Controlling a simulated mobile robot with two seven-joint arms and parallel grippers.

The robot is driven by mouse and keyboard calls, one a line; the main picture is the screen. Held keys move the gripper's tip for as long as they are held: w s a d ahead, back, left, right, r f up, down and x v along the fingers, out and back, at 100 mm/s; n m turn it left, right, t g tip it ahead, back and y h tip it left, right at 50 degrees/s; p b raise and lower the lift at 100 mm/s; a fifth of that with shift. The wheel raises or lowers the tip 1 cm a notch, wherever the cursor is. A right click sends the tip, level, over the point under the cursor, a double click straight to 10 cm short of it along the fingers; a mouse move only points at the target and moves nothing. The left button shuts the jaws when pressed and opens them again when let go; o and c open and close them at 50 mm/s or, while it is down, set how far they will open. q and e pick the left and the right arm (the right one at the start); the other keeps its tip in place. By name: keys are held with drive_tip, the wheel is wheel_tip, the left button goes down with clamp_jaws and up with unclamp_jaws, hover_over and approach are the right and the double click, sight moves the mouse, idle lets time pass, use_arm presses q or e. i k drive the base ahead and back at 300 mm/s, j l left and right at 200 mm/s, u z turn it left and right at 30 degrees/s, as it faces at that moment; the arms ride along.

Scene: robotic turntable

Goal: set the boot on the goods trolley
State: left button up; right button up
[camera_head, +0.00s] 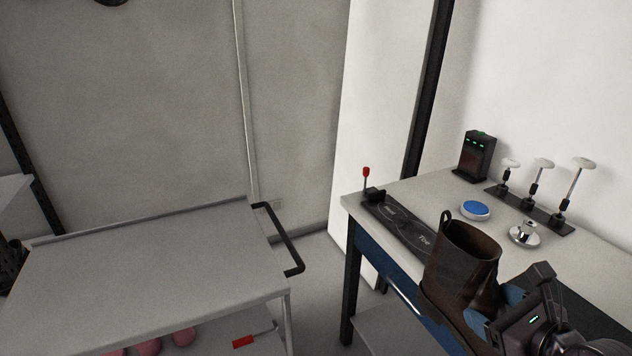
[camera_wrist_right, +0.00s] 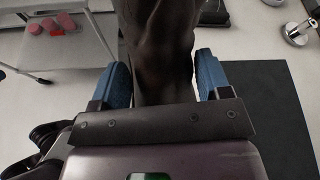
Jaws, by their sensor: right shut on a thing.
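A dark brown boot (camera_head: 466,262) with a pull loop at its top is upright in front of the workbench edge in the head view. My right gripper (camera_head: 494,307) is shut on the boot, with a blue finger on it. In the right wrist view the boot (camera_wrist_right: 162,45) fills the space between the two blue fingers of the gripper (camera_wrist_right: 162,85). The goods trolley (camera_head: 150,275) stands at the left with a bare grey top and a black handle on its right end. The boot is to the right of the trolley, apart from it. My left gripper does not show.
The workbench (camera_head: 402,188) carries a red-knobbed lever on a black plate (camera_head: 405,227), a blue button (camera_head: 475,210), a metal part (camera_head: 525,234), a black device (camera_head: 475,156) and white-topped levers (camera_head: 540,190). Pink items (camera_head: 148,347) lie below the trolley top. A floor gap separates trolley and bench.

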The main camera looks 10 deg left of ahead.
sight(161, 271)
drive_tip(key=u, duration=1.15)
drive_tip(key=i+l+u, duration=0.15)
drive_tip(key=i+u, duration=0.25)
drive_tip(key=i, duration=0.2)
drive_tip(key=i+l, duration=0.15)
drive_tip(key=i, duration=0.25)
